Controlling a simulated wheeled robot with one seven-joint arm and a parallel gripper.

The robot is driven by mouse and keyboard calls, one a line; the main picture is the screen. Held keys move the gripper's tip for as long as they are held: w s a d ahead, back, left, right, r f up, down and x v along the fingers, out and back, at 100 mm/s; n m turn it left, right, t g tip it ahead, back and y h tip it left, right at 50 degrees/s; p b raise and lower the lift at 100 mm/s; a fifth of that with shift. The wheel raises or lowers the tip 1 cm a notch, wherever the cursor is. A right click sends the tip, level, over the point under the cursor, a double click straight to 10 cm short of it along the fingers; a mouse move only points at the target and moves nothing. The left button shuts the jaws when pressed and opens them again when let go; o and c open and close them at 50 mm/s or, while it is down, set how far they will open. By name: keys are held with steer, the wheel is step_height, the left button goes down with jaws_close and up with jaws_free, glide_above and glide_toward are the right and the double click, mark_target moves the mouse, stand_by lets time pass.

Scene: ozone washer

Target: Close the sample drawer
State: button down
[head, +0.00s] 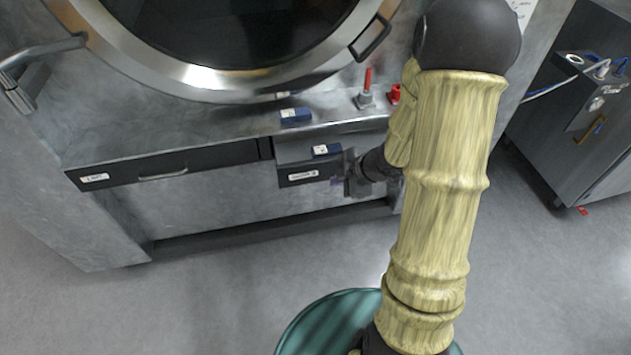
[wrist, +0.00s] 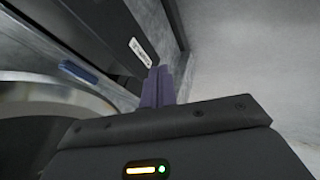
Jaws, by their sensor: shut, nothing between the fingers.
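The sample drawer appears to be the pulled-out drawer (head: 310,174) under the metal counter, with a dark front and a white label too small to read. A small blue box (head: 326,151) shows just behind its front. My gripper (head: 347,184) is at the right end of this front, partly hidden by my arm. In the wrist view the shut, empty fingers (wrist: 158,87) stand close to the dark drawer front (wrist: 122,35) with its white label. I cannot tell whether they touch it. The blue box also shows in the wrist view (wrist: 78,72).
A second dark drawer (head: 165,165) with a handle sits flush to the left. Above are a round metal-rimmed door (head: 230,82), another blue box (head: 295,115) and red-topped fittings (head: 367,83). A grey cabinet (head: 580,130) stands right. The floor in front is clear.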

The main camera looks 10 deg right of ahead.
steer(key=b, duration=0.2)
glide_toward(307, 180)
step_height(307, 180, down, 4)
steer(key=a, duration=0.2)
steer(key=shift+w+d, duration=0.15)
steer(key=shift+w, duration=0.9)
steer(key=shift+r, duration=0.1)
steer(key=shift+p, duration=0.3)
